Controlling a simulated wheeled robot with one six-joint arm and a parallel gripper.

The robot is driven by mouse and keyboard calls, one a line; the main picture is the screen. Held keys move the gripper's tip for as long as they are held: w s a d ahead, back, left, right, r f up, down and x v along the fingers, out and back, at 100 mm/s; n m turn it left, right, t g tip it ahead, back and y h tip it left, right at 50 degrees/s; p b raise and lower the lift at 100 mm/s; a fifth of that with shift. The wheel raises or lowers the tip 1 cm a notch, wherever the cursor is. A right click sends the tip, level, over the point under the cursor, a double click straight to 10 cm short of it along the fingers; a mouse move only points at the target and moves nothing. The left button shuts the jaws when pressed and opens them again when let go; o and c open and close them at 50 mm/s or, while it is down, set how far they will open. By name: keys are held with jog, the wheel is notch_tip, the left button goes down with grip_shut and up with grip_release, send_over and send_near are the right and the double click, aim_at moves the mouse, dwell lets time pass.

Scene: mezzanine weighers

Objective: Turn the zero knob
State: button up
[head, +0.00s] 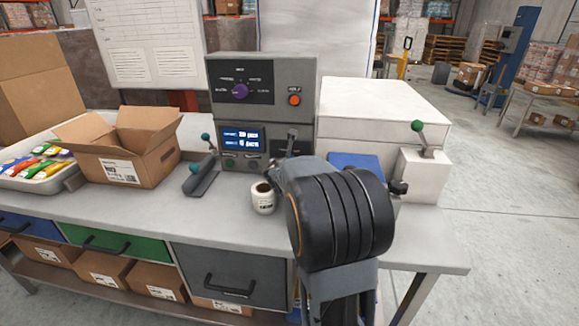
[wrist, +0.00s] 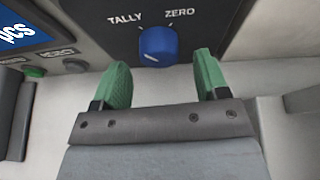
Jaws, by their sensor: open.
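The blue zero knob (wrist: 157,44) sits on the dark panel in the wrist view, below the printed words TALLY and ZERO. Its pointer setting is hard to tell. My gripper (wrist: 162,64) is open, with its two green fingertips apart to the left and right of the knob's lower edge. The fingers do not appear to touch the knob. In the head view my arm reaches to the lower right of the grey control box (head: 222,72), and the blue knob cannot be made out there.
The box carries a purple knob (head: 240,91), an orange button (head: 294,100) and a lit display (head: 241,138). A white mug (head: 263,199) stands close left of my arm. An open carton (head: 127,170) is further left; a green-tipped lever (head: 417,127) stands right.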

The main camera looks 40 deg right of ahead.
jog(key=shift+x, duration=0.95)
